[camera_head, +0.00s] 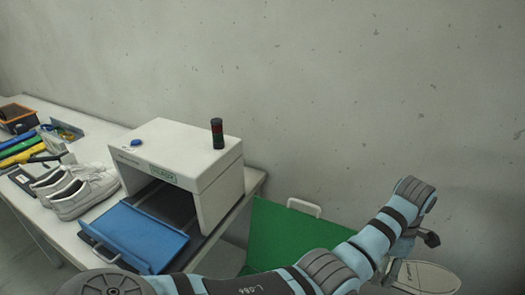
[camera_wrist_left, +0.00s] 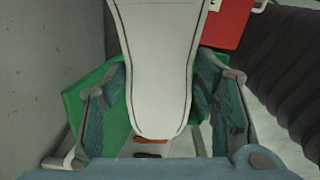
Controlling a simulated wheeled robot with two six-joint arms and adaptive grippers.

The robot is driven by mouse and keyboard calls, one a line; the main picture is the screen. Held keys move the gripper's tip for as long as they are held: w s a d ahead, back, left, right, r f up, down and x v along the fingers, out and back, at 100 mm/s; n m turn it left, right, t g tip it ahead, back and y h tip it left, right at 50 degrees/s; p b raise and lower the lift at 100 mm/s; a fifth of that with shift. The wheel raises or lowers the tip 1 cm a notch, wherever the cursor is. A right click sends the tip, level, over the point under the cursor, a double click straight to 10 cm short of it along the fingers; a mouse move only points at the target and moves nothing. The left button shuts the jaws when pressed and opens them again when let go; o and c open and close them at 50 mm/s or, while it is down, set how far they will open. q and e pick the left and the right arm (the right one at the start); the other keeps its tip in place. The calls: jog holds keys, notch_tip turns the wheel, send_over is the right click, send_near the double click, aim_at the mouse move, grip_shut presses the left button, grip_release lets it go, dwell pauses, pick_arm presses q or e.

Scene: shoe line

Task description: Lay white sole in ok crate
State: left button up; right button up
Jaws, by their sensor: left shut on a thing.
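The white sole (camera_wrist_left: 160,65) stands out lengthwise between the fingers of my left gripper (camera_wrist_left: 161,100) in the left wrist view. Its narrower end points toward the wrist. In the head view the sole (camera_head: 432,277) shows partly at the lower right, below my left wrist, and the fingers are mostly hidden. A green crate (camera_head: 285,228), likely the ok crate, lies left of the sole and is partly covered by my left arm. Green also shows behind the sole in the left wrist view (camera_wrist_left: 112,128). My right gripper is out of view.
A white scanner box (camera_head: 180,150) with a signal light (camera_head: 217,133) stands on the table, a blue tray (camera_head: 135,235) at its mouth. White shoes (camera_head: 80,192) and tools lie left. A red crate (camera_wrist_left: 228,22) shows in the left wrist view. A concrete wall (camera_head: 330,90) stands behind.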

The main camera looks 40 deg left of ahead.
pick_arm(q)
jog(key=s+a+f, duration=0.3)
jog(key=a+f, duration=0.2)
jog(key=f, duration=0.2)
jog(key=s+a+f, duration=0.3)
jog(key=a+f, duration=0.2)
jog(key=f, duration=0.1)
jog(key=s+a+f+m+p, duration=0.1)
jog(key=s+a+f+m, duration=0.1)
jog(key=s+a+f, duration=1.05)
jog(key=f+b, duration=0.7)
jog(key=f, duration=0.1)
jog(key=a+f+b, duration=0.1)
jog(key=f+b, duration=0.6)
jog(key=f, duration=0.1)
jog(key=a+f+b, duration=0.1)
jog(key=f+b, duration=0.6)
jog(key=f, duration=0.1)
jog(key=shift+s+f, duration=0.15)
jog(key=shift+f, duration=0.1)
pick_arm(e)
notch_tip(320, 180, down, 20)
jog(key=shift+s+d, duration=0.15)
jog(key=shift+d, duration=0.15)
pick_arm(q)
jog(key=o, duration=1.4)
